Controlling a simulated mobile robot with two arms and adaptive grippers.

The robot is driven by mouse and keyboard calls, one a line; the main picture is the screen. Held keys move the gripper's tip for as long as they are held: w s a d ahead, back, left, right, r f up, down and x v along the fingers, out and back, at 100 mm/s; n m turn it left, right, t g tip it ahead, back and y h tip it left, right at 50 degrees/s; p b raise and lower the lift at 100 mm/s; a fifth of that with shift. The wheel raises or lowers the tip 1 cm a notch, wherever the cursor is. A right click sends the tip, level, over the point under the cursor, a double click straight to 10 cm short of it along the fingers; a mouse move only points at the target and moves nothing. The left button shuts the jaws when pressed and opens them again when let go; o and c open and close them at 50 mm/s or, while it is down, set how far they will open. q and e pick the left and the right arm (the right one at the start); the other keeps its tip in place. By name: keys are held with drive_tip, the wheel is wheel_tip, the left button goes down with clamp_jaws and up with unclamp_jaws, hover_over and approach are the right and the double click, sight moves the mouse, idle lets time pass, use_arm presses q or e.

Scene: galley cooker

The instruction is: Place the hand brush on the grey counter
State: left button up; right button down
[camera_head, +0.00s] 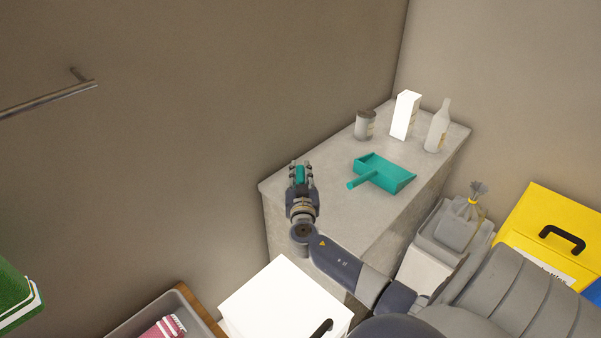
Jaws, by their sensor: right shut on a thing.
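The grey counter (330,212) stands against the wall in the middle of the head view. My right gripper (300,170) is over its near left end, close to the wall. The gripper is shut on a small teal piece, which I take to be the hand brush (300,175). Most of the brush is hidden by the fingers, and I cannot tell whether it touches the counter. My left gripper is not in view.
A teal dustpan (390,175) lies on the counter to the right. Behind it stand a grey jar (365,125), a white carton (405,115) and a pale bottle (438,128). The counter between gripper and dustpan is clear. A white box (280,300) stands in front.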

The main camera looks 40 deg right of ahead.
drive_tip(key=shift+f, duration=0.15)
drive_tip(key=c, duration=1.4)
unclamp_jaws()
drive_tip(key=shift+r, duration=0.3)
drive_tip(key=b+v, duration=0.3)
drive_tip(key=v, duration=0.9)
drive_tip(key=shift+f, duration=0.1)
